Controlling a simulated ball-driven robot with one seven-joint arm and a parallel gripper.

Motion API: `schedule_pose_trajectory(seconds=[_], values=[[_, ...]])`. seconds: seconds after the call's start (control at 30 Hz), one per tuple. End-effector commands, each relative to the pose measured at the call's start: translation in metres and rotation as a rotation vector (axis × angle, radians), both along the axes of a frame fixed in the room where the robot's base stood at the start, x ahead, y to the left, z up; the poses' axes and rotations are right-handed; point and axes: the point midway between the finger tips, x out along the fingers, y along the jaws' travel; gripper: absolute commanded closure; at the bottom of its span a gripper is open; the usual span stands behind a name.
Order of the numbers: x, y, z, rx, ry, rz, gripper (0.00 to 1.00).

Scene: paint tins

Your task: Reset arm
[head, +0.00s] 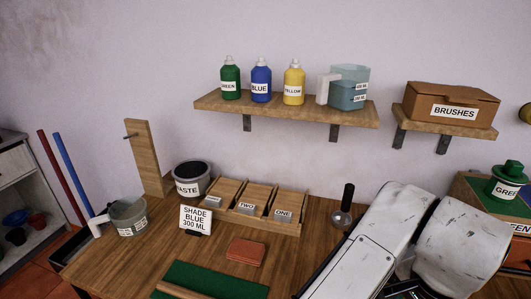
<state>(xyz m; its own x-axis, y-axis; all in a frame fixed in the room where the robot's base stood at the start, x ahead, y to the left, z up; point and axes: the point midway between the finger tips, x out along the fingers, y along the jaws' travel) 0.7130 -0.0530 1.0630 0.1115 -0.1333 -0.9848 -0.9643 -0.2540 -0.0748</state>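Two white, scuffed links of my arm (370,240) fill the lower right of the head view, in front of the table's right part. The arm's end runs out of the picture, so my gripper is not in view. I cannot see whether it holds anything. The arm hides part of the table and some of what stands at the right.
The wooden table (325,240) holds a WASTE bin (190,180), a jug (128,218), a numbered wooden rack (270,225), a SHADE BLUE 300 ML sign (195,219), an orange cloth (246,251), a green mat (215,280) and a black-handled tool (347,197). Shelves hang above.

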Motion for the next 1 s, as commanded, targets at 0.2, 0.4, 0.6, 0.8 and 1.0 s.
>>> schedule_pose_trajectory(seconds=[0.2,0.4,0.6,0.8,1.0], values=[[0.008,-0.045,0.004,-0.13,-0.065,0.052,0.3],[0.014,-0.096,0.007,-0.308,-0.112,0.183,0.3],[0.012,-0.13,-0.009,-0.458,-0.096,0.401,0.3],[-0.009,-0.14,-0.053,-0.503,-0.022,0.655,0.3],[-0.054,-0.124,-0.12,-0.423,0.068,0.915,0.3]])
